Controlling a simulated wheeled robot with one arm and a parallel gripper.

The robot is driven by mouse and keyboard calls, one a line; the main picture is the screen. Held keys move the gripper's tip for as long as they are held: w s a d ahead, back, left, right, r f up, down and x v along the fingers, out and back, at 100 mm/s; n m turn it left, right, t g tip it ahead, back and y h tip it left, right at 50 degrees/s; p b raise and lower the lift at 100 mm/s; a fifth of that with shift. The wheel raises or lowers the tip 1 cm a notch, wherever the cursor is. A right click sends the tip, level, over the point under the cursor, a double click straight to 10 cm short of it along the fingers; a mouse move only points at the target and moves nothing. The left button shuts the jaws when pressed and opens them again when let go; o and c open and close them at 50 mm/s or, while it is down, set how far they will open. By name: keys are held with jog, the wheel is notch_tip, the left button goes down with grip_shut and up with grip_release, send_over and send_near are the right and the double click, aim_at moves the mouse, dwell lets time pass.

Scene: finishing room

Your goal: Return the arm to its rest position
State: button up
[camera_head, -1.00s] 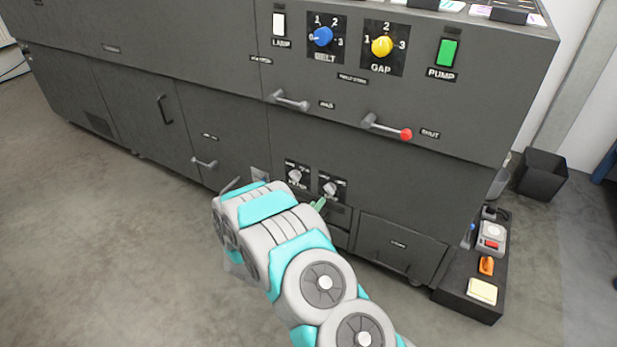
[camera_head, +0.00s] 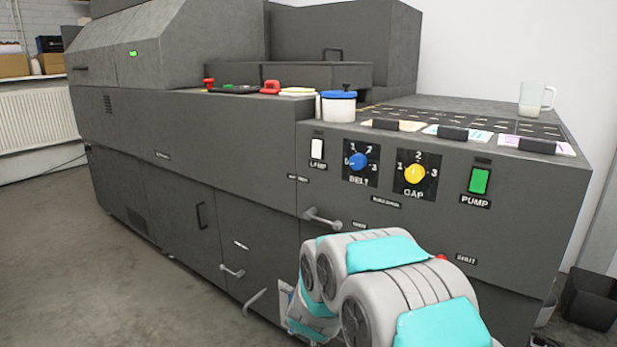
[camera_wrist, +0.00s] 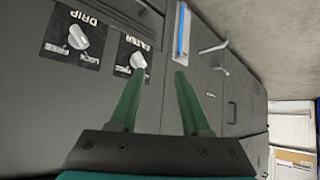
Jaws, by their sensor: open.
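My gripper shows in the wrist view (camera_wrist: 157,95) with its two green fingers apart and nothing between them. Beyond the fingers is the dark grey machine front, with the DRIP knob (camera_wrist: 78,38) and the FILTER knob (camera_wrist: 138,61) on black plates. I cannot tell from this view how far the fingertips are from the panel. In the head view my arm is folded in front of the machine's right part, and the gripper itself is hidden behind it.
The grey machine (camera_head: 150,150) fills most of the head view. Its front carries the BELT knob (camera_head: 356,161), GAP knob (camera_head: 414,173), green PUMP switch (camera_head: 480,181) and protruding handles (camera_head: 322,217). Open floor (camera_head: 60,260) lies left.

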jog(key=s+d+r+n+g+y, duration=0.15)
jog(key=s+r, duration=0.25)
jog(key=s, duration=0.4)
jog(key=s+r+m+g+y, duration=0.1)
jog(key=s+r+g, duration=0.3)
jog(key=s, duration=0.5)
jog(key=s+d+r+g, duration=0.2)
jog(key=s+d, duration=0.2)
jog(key=s, duration=0.6)
jog(key=s+d+r+g+h, duration=0.1)
jog(key=s+d, duration=0.3)
jog(key=s, duration=0.6)
jog(key=s+d+r+m+g+h, duration=0.1)
jog(key=s+d, duration=0.4)
jog(key=s, duration=0.5)
jog(key=shift+s+r+g, duration=0.25)
jog(key=shift+r+g, duration=0.55)
jog(key=shift+g, duration=0.15)
jog(key=shift+d+h, duration=0.1)
jog(key=shift+h, duration=0.15)
